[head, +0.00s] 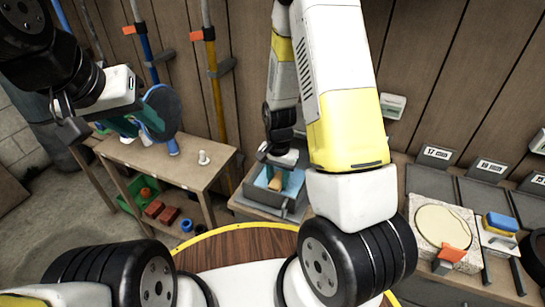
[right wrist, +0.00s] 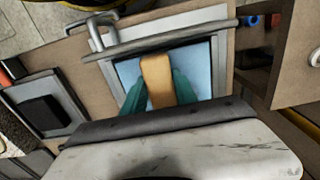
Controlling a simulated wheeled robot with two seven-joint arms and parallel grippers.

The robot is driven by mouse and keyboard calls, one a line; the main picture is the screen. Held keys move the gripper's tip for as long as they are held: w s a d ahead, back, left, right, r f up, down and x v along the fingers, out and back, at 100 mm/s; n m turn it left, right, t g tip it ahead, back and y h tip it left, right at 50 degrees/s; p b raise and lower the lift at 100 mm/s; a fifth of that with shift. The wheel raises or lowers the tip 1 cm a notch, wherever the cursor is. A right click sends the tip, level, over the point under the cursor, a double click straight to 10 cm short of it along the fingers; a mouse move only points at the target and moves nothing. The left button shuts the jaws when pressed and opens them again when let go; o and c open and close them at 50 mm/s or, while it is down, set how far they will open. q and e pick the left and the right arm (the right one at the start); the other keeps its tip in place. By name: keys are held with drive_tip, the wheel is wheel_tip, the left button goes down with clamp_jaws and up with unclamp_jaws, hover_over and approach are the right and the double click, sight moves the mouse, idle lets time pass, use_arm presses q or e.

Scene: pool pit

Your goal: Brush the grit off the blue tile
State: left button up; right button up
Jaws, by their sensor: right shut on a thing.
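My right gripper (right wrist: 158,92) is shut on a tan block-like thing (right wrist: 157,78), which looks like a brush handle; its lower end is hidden. It is over a light blue flat surface (right wrist: 202,58), apparently the blue tile, inside a grey tray (right wrist: 228,25). I cannot tell whether the thing touches the surface, and no grit can be made out. In the head view the right gripper (head: 277,162) is at the tray (head: 296,212). My left gripper (head: 125,124) is at the upper left, beside a blue paddle-shaped thing (head: 160,112); whether it holds it is unclear.
A wooden bench (head: 150,155) at left bears a small white piece (head: 203,157), with red blocks (head: 160,211) below. At right, a counter holds a pale round disc (head: 440,226), an orange piece (head: 453,254) and a blue-and-yellow block (head: 500,222). Long-handled tools hang on the wall.

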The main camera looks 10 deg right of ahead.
drive_tip(key=shift+s+a, duration=0.25)
drive_tip(key=shift+s, duration=0.2)
drive_tip(key=shift+s+d, duration=0.4)
drive_tip(key=shift+d, duration=0.25)
drive_tip(key=shift+w+d, duration=1)
drive_tip(key=shift+w, duration=0.45)
drive_tip(key=shift+w+d, duration=1)
drive_tip(key=shift+w, duration=0.5)
drive_tip(key=shift+w+d, duration=1)
drive_tip(key=shift+w, duration=0.45)
drive_tip(key=shift+r, duration=0.1)
drive_tip(key=shift+r, duration=2.95)
drive_tip(key=shift+r, duration=0.1)
drive_tip(key=shift+r, duration=1.4)
